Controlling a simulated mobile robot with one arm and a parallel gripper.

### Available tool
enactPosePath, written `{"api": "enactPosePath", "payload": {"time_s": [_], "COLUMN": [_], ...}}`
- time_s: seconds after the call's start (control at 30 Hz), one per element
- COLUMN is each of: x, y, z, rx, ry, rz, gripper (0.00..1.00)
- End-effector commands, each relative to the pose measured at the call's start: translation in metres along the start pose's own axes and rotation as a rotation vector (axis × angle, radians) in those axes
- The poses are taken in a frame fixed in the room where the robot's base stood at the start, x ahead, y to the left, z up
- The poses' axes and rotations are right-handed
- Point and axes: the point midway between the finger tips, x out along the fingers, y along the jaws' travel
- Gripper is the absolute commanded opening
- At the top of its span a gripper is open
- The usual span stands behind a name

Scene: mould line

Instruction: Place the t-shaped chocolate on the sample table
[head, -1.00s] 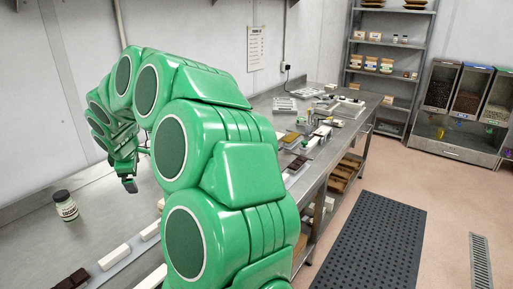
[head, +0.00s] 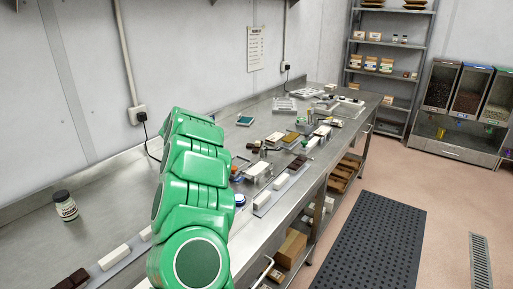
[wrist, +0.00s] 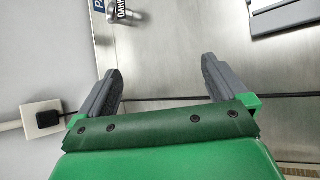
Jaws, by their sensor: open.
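I cannot make out a t-shaped chocolate in either view. In the head view, a dark chocolate piece (head: 70,280) lies at the lower left, and another dark bar (head: 297,164) lies on the bench further back; neither outline clearly reads as a T. No surface is recognisable as the sample table. My gripper (wrist: 158,68) is open in the wrist view, its two grey fingers apart with only bare steel between them. In the head view my green arm hides much of the bench middle, and I cannot clearly make out the gripper there.
A long steel bench (head: 105,215) runs along the wall. A jar (head: 65,206) stands at left, near white bars (head: 115,257). A jar marked DARK (wrist: 122,10) and a wall socket (wrist: 42,118) show in the wrist view. The floor by the black mat (head: 375,240) is clear.

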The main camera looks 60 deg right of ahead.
Motion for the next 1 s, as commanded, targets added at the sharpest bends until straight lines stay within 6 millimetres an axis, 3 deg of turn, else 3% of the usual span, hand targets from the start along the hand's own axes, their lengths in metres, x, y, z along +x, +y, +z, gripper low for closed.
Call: {"api": "enactPosePath", "payload": {"time_s": [0.2, 0.5, 0.73, 1.0], "x": [0.054, 0.110, 0.134, 0.142], "y": [-0.029, -0.079, -0.116, -0.133], "z": [0.057, 0.135, 0.186, 0.206], "rx": [-0.167, -0.441, -0.646, -0.747], "ry": [-0.112, -0.263, -0.353, -0.386], "rz": [0.006, -0.025, -0.071, -0.097], "gripper": [1.00, 1.00, 1.00, 1.00]}}
